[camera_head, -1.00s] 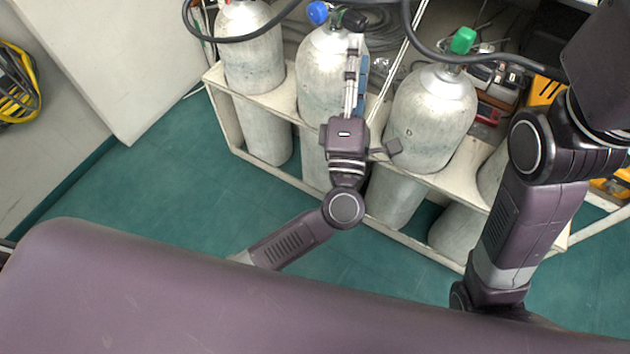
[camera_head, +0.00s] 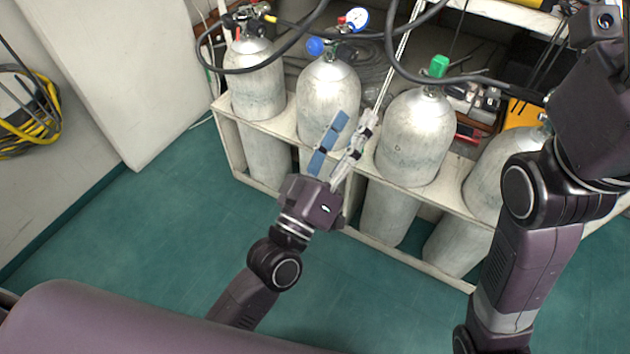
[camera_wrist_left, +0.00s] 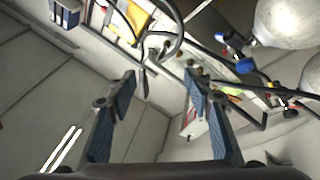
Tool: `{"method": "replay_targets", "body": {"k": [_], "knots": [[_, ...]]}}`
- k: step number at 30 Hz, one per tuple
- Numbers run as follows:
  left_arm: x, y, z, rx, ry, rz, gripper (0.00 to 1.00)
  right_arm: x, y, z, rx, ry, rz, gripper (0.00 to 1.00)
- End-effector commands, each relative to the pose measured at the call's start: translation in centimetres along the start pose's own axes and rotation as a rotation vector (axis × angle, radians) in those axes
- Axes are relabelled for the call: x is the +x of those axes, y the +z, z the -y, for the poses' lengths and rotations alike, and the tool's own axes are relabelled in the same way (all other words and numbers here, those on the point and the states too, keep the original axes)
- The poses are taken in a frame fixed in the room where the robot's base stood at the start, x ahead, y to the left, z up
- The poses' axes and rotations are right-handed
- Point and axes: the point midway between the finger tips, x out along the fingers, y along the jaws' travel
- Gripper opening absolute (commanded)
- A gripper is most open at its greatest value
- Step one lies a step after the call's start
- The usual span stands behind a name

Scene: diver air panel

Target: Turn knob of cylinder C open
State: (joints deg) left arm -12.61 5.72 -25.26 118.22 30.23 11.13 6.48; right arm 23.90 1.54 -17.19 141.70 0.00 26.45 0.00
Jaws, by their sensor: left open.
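Several grey cylinders stand in a rack, and I read no letters on them, so I cannot tell which is C. One has a blue knob (camera_head: 315,46) and a pressure gauge (camera_head: 357,18). The cylinder to its right (camera_head: 413,140) has a green knob (camera_head: 439,66). My left gripper (camera_head: 355,121) is open and empty, appearing in front of the blue-knob cylinder (camera_head: 327,95), with its fingertips well below the knob in the picture. In the left wrist view nothing is between the fingers (camera_wrist_left: 160,84), and a blue knob (camera_wrist_left: 244,66) shows right of them. My right gripper is out of view.
The pale rack (camera_head: 228,140) encloses the cylinders. Black hoses (camera_head: 392,50) loop above and across them. Another cylinder (camera_head: 255,85) stands at the left, and one (camera_head: 497,175) at the right is partly behind my right arm. Green floor (camera_head: 130,225) in front is clear.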

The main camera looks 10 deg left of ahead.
Motion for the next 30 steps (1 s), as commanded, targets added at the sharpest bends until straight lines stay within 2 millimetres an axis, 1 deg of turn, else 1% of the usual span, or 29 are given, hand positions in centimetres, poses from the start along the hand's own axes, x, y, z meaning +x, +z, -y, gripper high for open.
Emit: {"method": "replay_targets", "body": {"k": [1,3,8,14,18,24,30], "knots": [[-0.3,0.1,0.5,0.067,-0.023,0.042,0.47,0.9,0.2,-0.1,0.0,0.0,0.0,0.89],[-1.1,0.8,1.8,0.164,-0.055,0.104,0.47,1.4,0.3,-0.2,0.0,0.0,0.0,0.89],[-2.2,2.3,4.1,0.276,-0.11,0.204,0.47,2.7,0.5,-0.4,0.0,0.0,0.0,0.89],[-4.4,3.8,7.4,0.421,-0.185,0.341,0.47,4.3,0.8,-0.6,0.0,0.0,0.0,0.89],[-5.7,4.9,9.3,0.469,-0.226,0.417,0.47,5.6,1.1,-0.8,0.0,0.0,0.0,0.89],[-7.3,6.0,11.3,0.522,-0.267,0.497,0.47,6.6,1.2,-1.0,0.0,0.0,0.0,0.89],[-8.1,6.5,12.2,0.541,-0.283,0.529,0.47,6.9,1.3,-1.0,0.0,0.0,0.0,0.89]]}}
